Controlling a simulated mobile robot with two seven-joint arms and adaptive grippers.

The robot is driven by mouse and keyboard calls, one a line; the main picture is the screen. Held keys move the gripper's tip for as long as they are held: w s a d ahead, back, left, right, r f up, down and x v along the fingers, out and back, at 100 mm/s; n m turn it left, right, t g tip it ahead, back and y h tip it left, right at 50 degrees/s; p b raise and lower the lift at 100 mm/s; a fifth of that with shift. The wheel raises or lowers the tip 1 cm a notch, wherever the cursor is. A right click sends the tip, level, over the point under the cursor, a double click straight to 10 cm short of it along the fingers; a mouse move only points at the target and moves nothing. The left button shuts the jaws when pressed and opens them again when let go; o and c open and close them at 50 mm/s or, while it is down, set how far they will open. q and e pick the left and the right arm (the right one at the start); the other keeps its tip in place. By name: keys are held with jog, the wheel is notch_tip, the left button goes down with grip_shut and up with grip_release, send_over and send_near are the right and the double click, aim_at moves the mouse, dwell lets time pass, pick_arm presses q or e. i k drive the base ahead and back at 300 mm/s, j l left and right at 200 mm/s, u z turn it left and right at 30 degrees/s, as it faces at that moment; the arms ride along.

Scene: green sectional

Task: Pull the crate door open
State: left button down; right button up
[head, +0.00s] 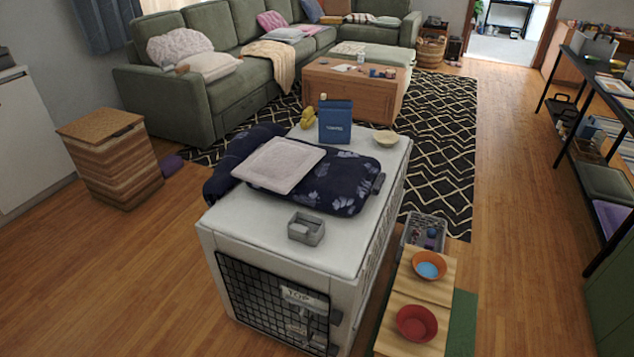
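The crate (232,238) is a large pale grey pet crate standing on the wood floor in front of me. Its door (262,300) is a dark wire grid in the near face and looks shut. A whitish label lies behind or on the grid, and a dark latch-like part (336,317) shows at the door's right edge. The lower part of the door is cut off by the picture's bottom edge. Neither of my grippers shows in the head view.
On the crate top are a dark patterned cushion (335,185), a blue box (335,122) and a small grey tray (306,229). A wooden stand (433,292) with two bowls is close on the right. Floor left of the crate is clear (120,270).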

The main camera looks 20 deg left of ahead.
aim_at(297, 295)
jog(key=u, duration=1)
